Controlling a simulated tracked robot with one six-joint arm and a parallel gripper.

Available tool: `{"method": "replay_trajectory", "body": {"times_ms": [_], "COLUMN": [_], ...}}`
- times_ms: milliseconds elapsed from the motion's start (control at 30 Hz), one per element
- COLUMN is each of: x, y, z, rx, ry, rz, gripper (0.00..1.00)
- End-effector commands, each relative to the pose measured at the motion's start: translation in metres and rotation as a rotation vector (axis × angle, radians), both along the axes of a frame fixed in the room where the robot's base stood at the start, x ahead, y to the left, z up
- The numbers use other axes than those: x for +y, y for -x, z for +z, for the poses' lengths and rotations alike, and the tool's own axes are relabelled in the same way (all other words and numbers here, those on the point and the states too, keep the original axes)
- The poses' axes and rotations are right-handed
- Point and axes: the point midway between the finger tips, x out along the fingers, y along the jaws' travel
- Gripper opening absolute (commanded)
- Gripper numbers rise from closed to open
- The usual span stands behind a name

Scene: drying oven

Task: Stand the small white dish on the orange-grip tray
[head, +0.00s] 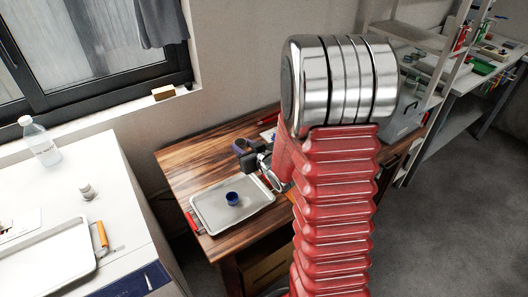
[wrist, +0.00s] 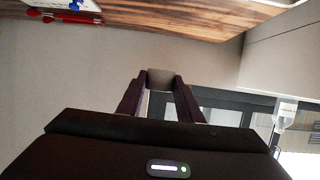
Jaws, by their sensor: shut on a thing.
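My gripper (head: 246,152) is above the back edge of the white tray on the wooden table, partly hidden by my arm. In the wrist view my gripper (wrist: 161,86) is shut on a small, shaded greyish piece (wrist: 160,78). It appears to be the small white dish, but its full shape is hidden; no other such dish shows. A tray with a clear orange grip (head: 54,267) lies on the white cabinet at the lower left, cut off by the frame. The tray on the table (head: 213,221) has a small reddish-orange grip at its left end.
A blue cup (head: 232,198) stands in the table's tray. A wall and window are behind. The table's back-left area is clear.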

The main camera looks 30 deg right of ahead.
Motion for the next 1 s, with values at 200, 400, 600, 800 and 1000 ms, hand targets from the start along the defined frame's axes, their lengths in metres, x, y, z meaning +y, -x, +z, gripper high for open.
{"method": "replay_trajectory", "body": {"times_ms": [200,400,600,800,1000], "x": [0.054,0.102,0.148,0.171,0.173], "y": [-0.018,-0.027,-0.029,-0.027,-0.027], "z": [0.016,0.028,0.037,0.041,0.041], "rx": [-0.002,-0.002,-0.002,-0.001,0.000], "ry": [0.000,-0.001,-0.001,0.000,0.000], "rz": [0.004,0.006,0.011,0.013,0.012], "gripper": [0.11,0.11,0.11,0.11,0.11]}}
